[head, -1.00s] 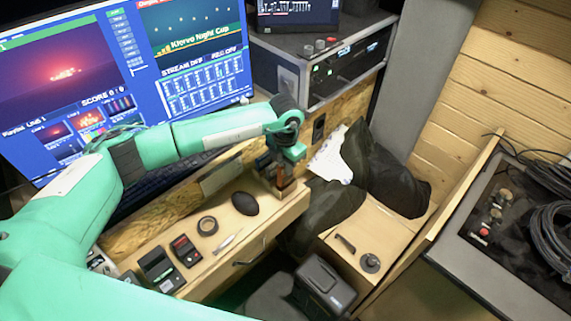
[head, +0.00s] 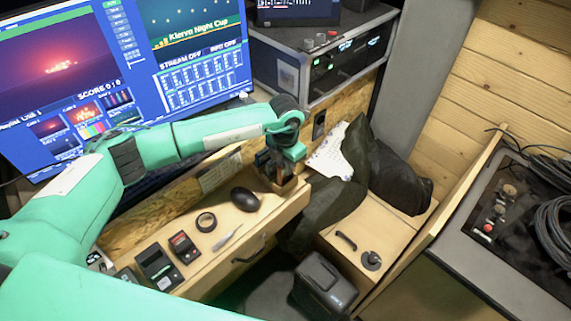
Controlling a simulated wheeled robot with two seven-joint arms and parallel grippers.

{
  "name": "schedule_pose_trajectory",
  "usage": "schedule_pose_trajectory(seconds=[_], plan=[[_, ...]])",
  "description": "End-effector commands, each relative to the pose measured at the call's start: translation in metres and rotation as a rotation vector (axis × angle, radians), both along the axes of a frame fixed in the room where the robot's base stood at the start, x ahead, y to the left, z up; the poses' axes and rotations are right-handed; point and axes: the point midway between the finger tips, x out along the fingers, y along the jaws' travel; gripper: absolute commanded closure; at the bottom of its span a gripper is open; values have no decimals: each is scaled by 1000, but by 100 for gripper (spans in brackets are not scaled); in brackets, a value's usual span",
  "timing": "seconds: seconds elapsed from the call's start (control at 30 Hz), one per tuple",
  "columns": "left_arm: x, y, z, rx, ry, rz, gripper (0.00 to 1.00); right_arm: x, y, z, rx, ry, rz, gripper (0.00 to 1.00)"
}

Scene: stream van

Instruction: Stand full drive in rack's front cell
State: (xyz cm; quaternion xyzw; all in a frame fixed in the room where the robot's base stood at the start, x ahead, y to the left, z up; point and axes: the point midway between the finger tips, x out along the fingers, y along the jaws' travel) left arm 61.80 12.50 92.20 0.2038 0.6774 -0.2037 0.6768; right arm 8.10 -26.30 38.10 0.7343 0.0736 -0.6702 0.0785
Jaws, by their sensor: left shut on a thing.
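My left gripper (head: 279,172) is over the far right end of the wooden desk (head: 249,248), pointing down. It is shut on a small dark thing, most likely the drive, which is largely hidden by the fingers. A small brown wooden piece, which looks like the rack (head: 287,188), stands on the desk directly below the gripper. Its cells cannot be made out, and I cannot tell whether the held thing is inside it or just above. My right gripper is not in view.
On the desk are a black mouse (head: 245,199), a tape roll (head: 206,222), a slim light tool (head: 227,238) and dark boxes (head: 160,266). The monitor (head: 200,60) stands behind. Dark cloth (head: 330,207) hangs close to the right of the desk end.

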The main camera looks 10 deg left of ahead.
Motion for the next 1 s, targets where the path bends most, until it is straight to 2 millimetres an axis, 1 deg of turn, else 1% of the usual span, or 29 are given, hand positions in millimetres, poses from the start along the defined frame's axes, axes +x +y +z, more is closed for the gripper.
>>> schedule_pose_trajectory(seconds=[1.0], plan=[[0, 0, -24, 0, 0, 0, 100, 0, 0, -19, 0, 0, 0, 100]])
